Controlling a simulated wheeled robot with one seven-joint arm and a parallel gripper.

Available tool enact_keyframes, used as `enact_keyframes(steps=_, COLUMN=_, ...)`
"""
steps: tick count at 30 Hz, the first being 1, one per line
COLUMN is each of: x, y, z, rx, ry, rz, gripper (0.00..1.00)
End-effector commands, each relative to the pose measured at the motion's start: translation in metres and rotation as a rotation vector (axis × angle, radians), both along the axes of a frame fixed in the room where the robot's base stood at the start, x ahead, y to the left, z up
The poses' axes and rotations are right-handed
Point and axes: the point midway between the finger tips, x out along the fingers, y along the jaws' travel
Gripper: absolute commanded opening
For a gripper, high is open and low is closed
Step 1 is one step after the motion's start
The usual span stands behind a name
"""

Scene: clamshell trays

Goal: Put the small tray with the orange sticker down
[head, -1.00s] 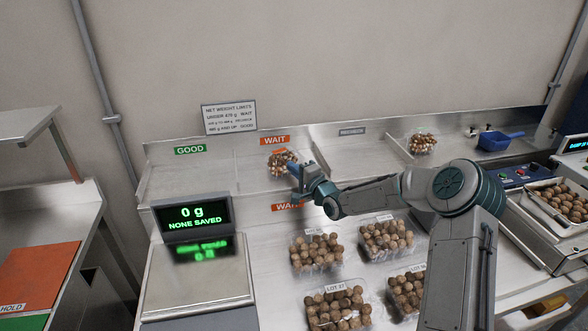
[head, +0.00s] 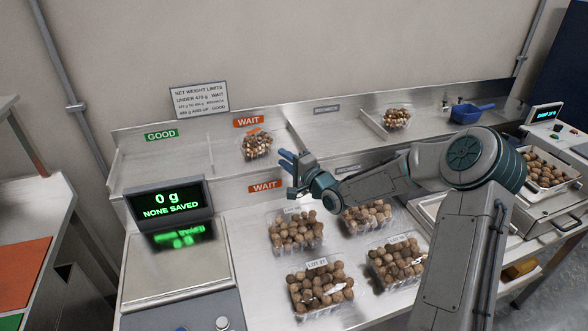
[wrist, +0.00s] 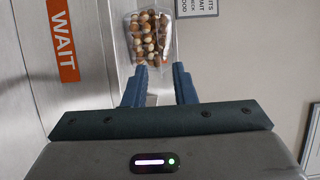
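The small clear tray (head: 257,149) with an orange sticker, filled with brown and pale nuts, rests upright on the back shelf under the upper orange WAIT sign. It also shows in the wrist view (wrist: 149,40), just beyond my fingertips. My gripper (head: 286,157) is right of the tray on the near side, apart from it. In the wrist view my gripper (wrist: 159,76) has its two blue fingers spread with nothing between them. The sticker is only partly visible in the head view.
The GOOD section (head: 160,158) of the shelf is empty. Several lot-labelled trays, one marked LOT 27 (head: 317,264), stand on the counter below my arm. The scale display (head: 168,204) reads 0 g, NONE SAVED. Another nut tray (head: 396,119) and a blue scoop (head: 470,113) are farther right.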

Motion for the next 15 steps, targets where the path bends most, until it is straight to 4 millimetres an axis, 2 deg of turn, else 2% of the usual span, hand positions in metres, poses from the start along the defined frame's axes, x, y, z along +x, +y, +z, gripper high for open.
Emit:
enact_keyframes(steps=6, x=-0.024, y=-0.02, z=-0.001, rx=-0.001, ry=0.001, rz=0.0, gripper=0.24)
enact_keyframes(steps=15, x=-0.033, y=-0.023, z=-0.002, rx=-0.027, ry=0.004, rz=0.001, gripper=0.24)
